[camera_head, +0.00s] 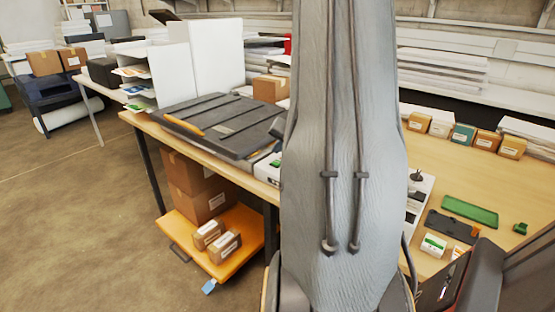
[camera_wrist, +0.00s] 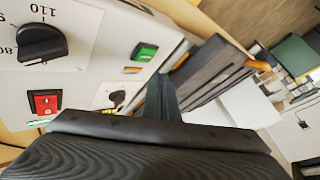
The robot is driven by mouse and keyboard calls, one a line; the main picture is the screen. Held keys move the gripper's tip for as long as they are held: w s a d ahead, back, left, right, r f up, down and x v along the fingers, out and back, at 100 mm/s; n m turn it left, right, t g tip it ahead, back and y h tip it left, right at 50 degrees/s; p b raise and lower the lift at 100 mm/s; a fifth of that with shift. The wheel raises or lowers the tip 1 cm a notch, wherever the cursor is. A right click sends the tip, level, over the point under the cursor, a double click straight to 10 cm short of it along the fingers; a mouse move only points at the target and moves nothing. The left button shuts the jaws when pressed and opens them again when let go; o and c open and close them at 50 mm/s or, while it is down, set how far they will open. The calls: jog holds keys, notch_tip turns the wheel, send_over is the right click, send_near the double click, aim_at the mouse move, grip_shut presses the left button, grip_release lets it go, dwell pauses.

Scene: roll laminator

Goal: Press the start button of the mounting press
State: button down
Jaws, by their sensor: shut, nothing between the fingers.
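The mounting press shows a white front panel in the wrist view (camera_wrist: 88,75). On it are a black dial (camera_wrist: 42,42) with numbers around it, a red rocker switch (camera_wrist: 45,101), a small black knob (camera_wrist: 117,98) and a green button (camera_wrist: 146,52) in a dark frame. My gripper (camera_wrist: 161,92) is shut and empty, pointing up from the bottom centre. Its tips appear just below and right of the green button, apart from it in the picture; the depth gap is hard to judge. In the head view my arm hides the gripper and most of the press.
A black ribbed board (camera_head: 222,125) lies on the wooden table (camera_head: 200,150) left of my arm. An orange shelf (camera_head: 215,250) with boxes is below. Right of my arm are a green mat (camera_head: 470,211) and small boxes. Open floor lies at left.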

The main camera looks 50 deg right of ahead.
aim_at(276, 164)
jog(key=shift+r+p, duration=1.6)
jog(key=shift+p, duration=0.2)
jog(key=shift+w+a+f, duration=0.1)
jog(key=shift+w+a, duration=0.05)
jog(key=shift+a, duration=0.15)
jog(key=w+a+f+n+g+b, duration=0.1)
jog(key=a+n+b, duration=0.15)
jog(key=a, duration=0.65)
jog(key=a+f+n+g+b, duration=0.2)
jog(key=a+n, duration=0.1)
jog(key=a, duration=0.6)
jog(key=s+a+f+n+g+y+b, duration=0.1)
jog(key=s+a, duration=0.3)
jog(key=a, duration=0.4)
jog(key=s+a+f+n+g+y+b, duration=0.1)
jog(key=s+a+n, duration=0.3)
jog(key=a, duration=0.3)
jog(key=s+a+f+n+g+y+b, duration=0.1)
jog(key=s+a+f+n+g+b, duration=0.1)
jog(key=s+a, duration=0.3)
jog(key=a, duration=0.3)
jog(key=shift+s+a, duration=0.3)
jog(key=shift+a, duration=0.05)
